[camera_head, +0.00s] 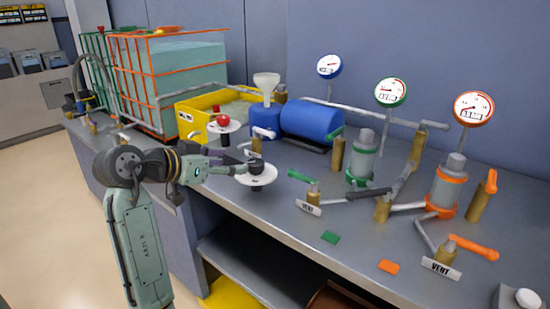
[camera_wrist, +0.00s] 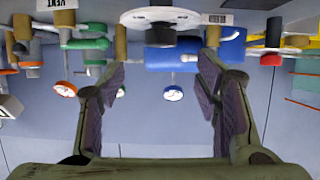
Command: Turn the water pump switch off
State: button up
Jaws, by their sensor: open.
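A round white disc (camera_head: 257,181) on a dark post stands at the bench's front edge, with a dark part on top that my gripper partly hides. A second white disc (camera_head: 213,126) with a red knob (camera_head: 222,120) stands further back. I cannot tell which one is the water pump switch; no label is readable. My gripper (camera_head: 262,166) is open, just over the nearer disc; contact cannot be told. In the upside-down wrist view, the disc (camera_wrist: 185,14) lies at the top, beyond and between the spread, empty fingers (camera_wrist: 162,62).
A yellow bin (camera_head: 190,131), a blue tank (camera_head: 311,121) and a caged tank (camera_head: 150,85) stand behind. Valves with green handle (camera_head: 300,175) and orange handle (camera_head: 474,247), and gauges (camera_head: 391,92), fill the right. A white button (camera_head: 528,298) sits at bottom right.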

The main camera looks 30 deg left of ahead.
aim_at(255, 162)
jog(key=p+x, duration=0.2)
jog(key=x, duration=0.8)
jog(key=shift+w+f, duration=0.1)
jog(key=shift+w, duration=0.05)
jog(key=shift+c, duration=0.2)
jog(key=c, duration=1.1)
jog(key=shift+c, duration=0.2)
